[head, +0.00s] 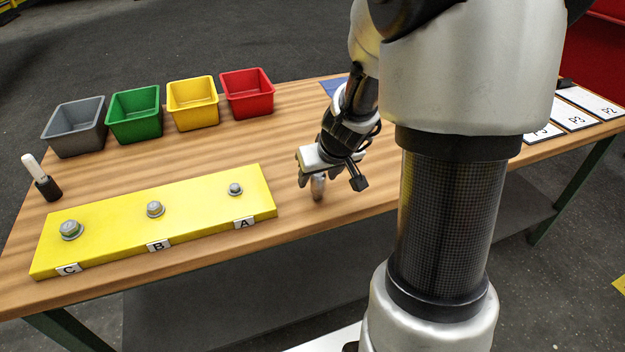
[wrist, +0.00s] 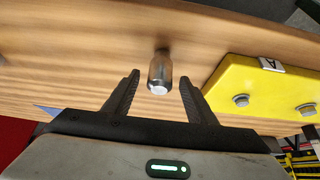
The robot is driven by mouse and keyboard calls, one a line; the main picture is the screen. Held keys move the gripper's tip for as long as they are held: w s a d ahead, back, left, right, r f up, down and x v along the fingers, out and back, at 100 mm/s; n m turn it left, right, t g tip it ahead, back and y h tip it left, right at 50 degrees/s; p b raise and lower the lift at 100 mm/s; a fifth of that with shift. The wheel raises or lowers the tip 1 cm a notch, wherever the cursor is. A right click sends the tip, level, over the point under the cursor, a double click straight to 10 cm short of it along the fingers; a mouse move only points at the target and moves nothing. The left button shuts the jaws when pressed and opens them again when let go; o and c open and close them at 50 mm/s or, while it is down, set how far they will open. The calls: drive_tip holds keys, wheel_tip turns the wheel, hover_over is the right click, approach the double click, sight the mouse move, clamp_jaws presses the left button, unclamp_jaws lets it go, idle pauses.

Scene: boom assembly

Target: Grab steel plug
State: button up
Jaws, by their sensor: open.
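The steel plug (wrist: 160,72) is a small grey metal cylinder standing on the wooden table. In the wrist view it lies between and slightly beyond the two open fingers of my gripper (wrist: 158,95). A gap shows on each side of it, and the fingers do not appear to touch it. In the head view my gripper (head: 314,178) hangs low over the table to the right of the yellow board. The plug (head: 318,187) shows partly below it there, its upper part hidden by the gripper.
A yellow board (head: 190,212) with bolts labelled A, B and C lies to the left. Grey (head: 73,128), green (head: 134,115), yellow (head: 193,104) and red (head: 247,93) bins stand behind it. A white-and-black upright object (head: 42,178) stands at far left. Labelled white cards (head: 575,117) lie at right.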

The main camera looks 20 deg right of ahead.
sight(315, 181)
drive_tip(key=b+x, duration=0.1)
drive_tip(key=x, duration=0.3)
drive_tip(key=shift+w+f, duration=0.15)
drive_tip(key=shift+f, duration=0.1)
drive_tip(key=shift+c, duration=0.4)
drive_tip(key=shift+r, duration=0.1)
clamp_jaws()
